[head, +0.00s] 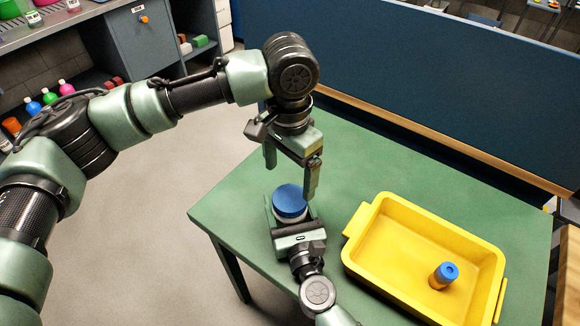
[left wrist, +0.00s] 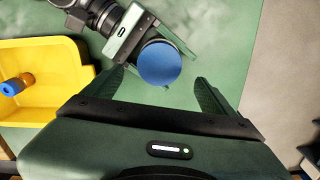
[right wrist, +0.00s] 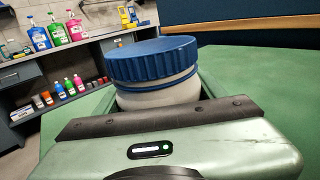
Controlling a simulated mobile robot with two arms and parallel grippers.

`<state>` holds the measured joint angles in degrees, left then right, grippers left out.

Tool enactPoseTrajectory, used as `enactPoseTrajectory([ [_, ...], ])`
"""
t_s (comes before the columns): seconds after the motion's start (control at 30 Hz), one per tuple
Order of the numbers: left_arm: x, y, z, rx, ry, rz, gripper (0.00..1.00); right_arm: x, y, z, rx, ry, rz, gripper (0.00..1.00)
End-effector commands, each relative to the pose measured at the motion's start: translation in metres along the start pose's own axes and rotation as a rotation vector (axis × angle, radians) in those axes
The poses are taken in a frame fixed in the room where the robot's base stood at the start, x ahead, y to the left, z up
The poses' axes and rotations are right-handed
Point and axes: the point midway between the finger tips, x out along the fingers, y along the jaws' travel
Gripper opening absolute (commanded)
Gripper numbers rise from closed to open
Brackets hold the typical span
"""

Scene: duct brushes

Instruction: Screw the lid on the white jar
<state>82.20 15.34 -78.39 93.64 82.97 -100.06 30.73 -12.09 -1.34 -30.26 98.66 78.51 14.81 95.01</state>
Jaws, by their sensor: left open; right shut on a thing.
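The white jar (right wrist: 160,95) stands upright on the green table, with the blue ribbed lid (right wrist: 152,60) resting on top of it. The lid also shows in the head view (head: 290,201) and from above in the left wrist view (left wrist: 159,63). I cannot tell how tightly the lid sits. My right gripper (head: 290,213) is shut on the jar's body below the lid, coming in from the table's near side. My left gripper (head: 290,181) is open and empty, pointing down above the lid. In the left wrist view its fingers lie apart, below the lid in the picture.
A yellow tray (head: 353,222) stands right of the jar, holding a small orange bottle with a blue cap (head: 443,275). A blue partition (head: 420,80) runs behind the green table (head: 400,165). The table's back and left parts are clear. Shelves with colored bottles stand further off.

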Motion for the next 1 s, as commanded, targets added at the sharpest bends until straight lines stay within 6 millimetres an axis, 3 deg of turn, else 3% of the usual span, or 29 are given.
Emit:
enactPoseTrajectory([
  [0.6, -0.009, 0.001, -0.001, -1.430, 0.000, 0.000, 0.87, 0.000, 0.000, -0.001, 0.001, 0.001, 0.000, 0.00],
  [0.8, -0.011, 0.001, -0.001, -1.682, 0.000, 0.000, 0.87, 0.000, 0.000, -0.001, 0.001, 0.001, 0.000, 0.00],
  [1.0, -0.011, 0.001, -0.001, -1.751, 0.000, 0.000, 0.87, 0.000, 0.000, -0.001, 0.001, 0.001, 0.000, 0.00],
])
